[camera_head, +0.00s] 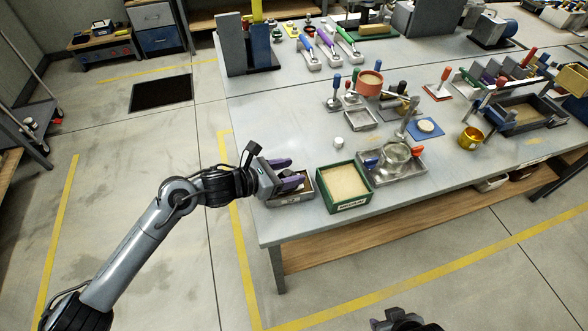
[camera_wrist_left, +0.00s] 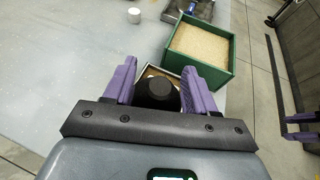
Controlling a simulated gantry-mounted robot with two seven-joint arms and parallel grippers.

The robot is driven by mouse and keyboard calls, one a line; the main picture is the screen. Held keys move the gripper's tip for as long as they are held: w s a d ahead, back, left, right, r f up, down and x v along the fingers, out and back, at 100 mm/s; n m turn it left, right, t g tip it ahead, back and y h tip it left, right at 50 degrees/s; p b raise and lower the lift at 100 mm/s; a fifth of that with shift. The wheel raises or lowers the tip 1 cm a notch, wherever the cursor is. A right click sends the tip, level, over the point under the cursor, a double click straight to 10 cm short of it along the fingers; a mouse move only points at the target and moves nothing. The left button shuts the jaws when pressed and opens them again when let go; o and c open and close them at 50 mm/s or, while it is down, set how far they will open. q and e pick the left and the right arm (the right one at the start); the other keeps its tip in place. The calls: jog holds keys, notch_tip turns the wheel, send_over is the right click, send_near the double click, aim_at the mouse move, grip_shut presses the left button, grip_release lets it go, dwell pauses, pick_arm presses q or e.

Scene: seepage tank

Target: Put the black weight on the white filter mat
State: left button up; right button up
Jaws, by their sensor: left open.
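The black weight (camera_wrist_left: 157,92) is a dark round piece with a narrower top, seen in the left wrist view. It is at a small tray (camera_head: 308,188) at the table's near left corner. My left gripper (camera_head: 292,173) is over this tray, open, its purple fingers on either side of the weight with gaps showing. In the head view the gripper hides the weight. A flat whitish disc (camera_head: 426,126) on a blue pad appears to be the filter mat. My right gripper (camera_wrist_left: 302,127) shows at the wrist view's right edge, its purple fingers apart, away from the table.
A green box of sand (camera_head: 344,187) stands just right of the tray. Beyond it are a metal tray with a sieve (camera_head: 397,158) and a small white cylinder (camera_head: 338,141). A tall tamper (camera_head: 407,117) stands beside the blue pad. The table's left part is clear.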

pick_arm(q)
jog(key=v, duration=1)
jog(key=shift+p, duration=0.4)
jog(key=shift+s+a, duration=0.1)
jog(key=shift+a, duration=0.05)
